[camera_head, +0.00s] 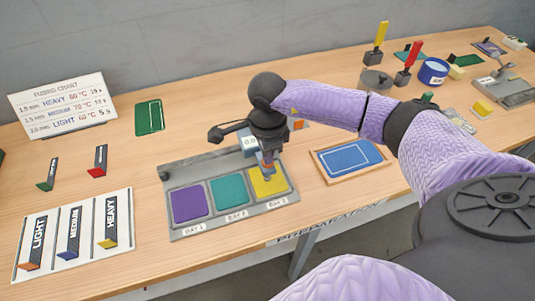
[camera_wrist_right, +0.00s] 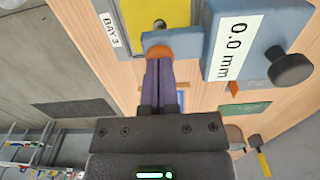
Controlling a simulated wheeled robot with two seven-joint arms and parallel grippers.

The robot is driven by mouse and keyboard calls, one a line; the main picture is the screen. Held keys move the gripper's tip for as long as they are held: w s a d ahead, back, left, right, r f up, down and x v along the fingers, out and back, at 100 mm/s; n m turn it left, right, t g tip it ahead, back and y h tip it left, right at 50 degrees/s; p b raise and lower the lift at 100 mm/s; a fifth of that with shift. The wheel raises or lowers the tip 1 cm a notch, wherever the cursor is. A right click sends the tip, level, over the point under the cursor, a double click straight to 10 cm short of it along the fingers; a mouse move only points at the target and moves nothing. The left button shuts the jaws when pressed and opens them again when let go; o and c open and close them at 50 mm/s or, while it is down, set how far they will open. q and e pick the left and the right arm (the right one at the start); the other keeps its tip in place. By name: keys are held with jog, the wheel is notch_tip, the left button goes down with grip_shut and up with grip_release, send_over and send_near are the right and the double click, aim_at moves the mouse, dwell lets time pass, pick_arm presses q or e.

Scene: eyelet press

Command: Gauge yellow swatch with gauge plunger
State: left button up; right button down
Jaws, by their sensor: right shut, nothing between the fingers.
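The yellow swatch (camera_head: 268,183) lies in the right-hand bay of a grey tray (camera_head: 205,228), marked BAY 3. The gauge, a blue-grey block with a white display (camera_head: 250,142), stands at the tray's back edge. In the right wrist view its display (camera_wrist_right: 232,48) reads 0.0 mm, and its blue arm (camera_wrist_right: 180,40) reaches over the yellow swatch (camera_wrist_right: 135,14). The orange plunger cap (camera_wrist_right: 159,51) is at that arm. My right gripper (camera_wrist_right: 160,61) is shut and empty, its fingertips at the cap; contact is hard to tell. My left gripper is out of view.
Purple (camera_head: 190,203) and teal (camera_head: 229,189) swatches fill the other bays. A LIGHT/MEDIUM/HEAVY board (camera_head: 75,262) lies left, a fusing chart (camera_head: 62,104) behind it. A blue screen in a wooden frame (camera_head: 350,158) lies right of the tray.

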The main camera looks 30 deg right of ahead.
dwell(0.6)
jog(key=shift+r+p, duration=0.25)
jog(key=shift+p, duration=0.05)
notch_tip(320, 180, up, 6)
jog(key=p, duration=0.4)
jog(key=shift+f, duration=0.1)
jog(key=shift+r+p, duration=0.4)
jog(key=shift+f, duration=0.1)
